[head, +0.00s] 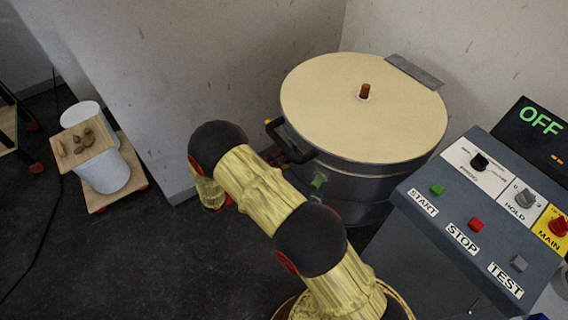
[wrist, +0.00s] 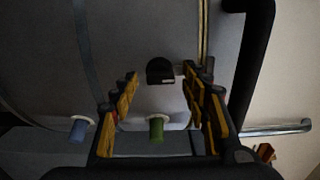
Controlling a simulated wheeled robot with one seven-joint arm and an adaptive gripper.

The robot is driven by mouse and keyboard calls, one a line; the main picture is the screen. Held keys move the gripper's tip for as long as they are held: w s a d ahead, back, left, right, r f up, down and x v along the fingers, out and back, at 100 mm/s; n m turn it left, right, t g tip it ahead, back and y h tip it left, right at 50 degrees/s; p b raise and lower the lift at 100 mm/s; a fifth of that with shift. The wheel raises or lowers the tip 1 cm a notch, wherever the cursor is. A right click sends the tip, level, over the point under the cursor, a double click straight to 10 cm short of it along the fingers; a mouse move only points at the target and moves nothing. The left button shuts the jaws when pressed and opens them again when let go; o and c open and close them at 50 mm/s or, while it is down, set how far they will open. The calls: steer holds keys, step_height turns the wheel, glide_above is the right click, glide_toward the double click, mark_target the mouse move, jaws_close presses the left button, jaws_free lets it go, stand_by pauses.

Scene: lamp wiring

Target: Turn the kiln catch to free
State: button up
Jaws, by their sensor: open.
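The kiln (head: 355,110) is a grey drum with a cream lid, left of the control panel in the head view. Its grey wall (wrist: 100,60) fills much of the wrist view. A small dark catch-like knob (wrist: 160,71) stands out from this wall. My gripper (wrist: 165,88) is open, with its yellow-and-black fingers to either side of the knob and a gap visible on the left. I cannot tell whether the right finger touches it. Nothing is held. In the head view my arm hides most of the gripper and the knob.
A black handle (head: 291,143) on the kiln also shows as a thick bar in the wrist view (wrist: 249,70). Green (wrist: 156,130) and blue (wrist: 78,130) pegs sit below the knob. The control panel (head: 478,215) stands right. A white bucket (head: 104,172) on a trolley stands left.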

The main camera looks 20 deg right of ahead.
steer(key=shift+w+d, duration=0.15)
steer(key=shift+d, duration=0.3)
steer(key=c, duration=1.1)
steer(key=shift+c, duration=0.3)
